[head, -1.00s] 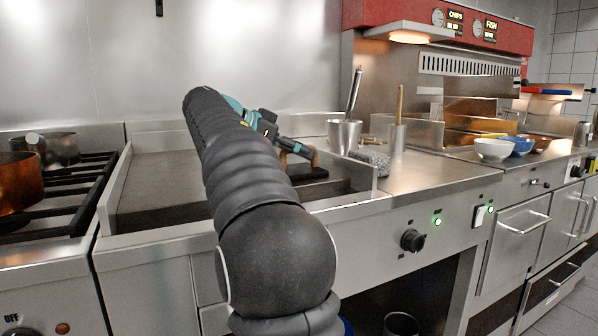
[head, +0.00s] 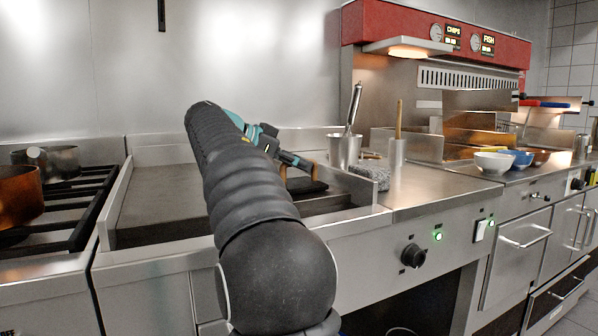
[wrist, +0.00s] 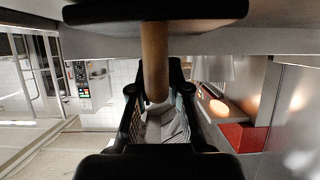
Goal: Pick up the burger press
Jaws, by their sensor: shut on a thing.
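The burger press has a black plate (head: 307,187) and a wooden handle (wrist: 154,60). In the head view it is at the right end of the griddle (head: 160,210), partly hidden by my arm and gripper. My gripper (head: 306,167) reaches it from the left and is shut on the wooden handle. In the wrist view the handle runs down from the black plate at the top edge, between the dark fingers of my gripper (wrist: 157,98). I cannot tell whether the plate touches the griddle.
A metal pot with a utensil (head: 344,151), a grey stone-like mortar (head: 370,176) and a metal cup with a wooden stick (head: 397,151) stand just right of the griddle wall. A stove with pans (head: 60,163) is at the left. Bowls (head: 493,162) stand farther right.

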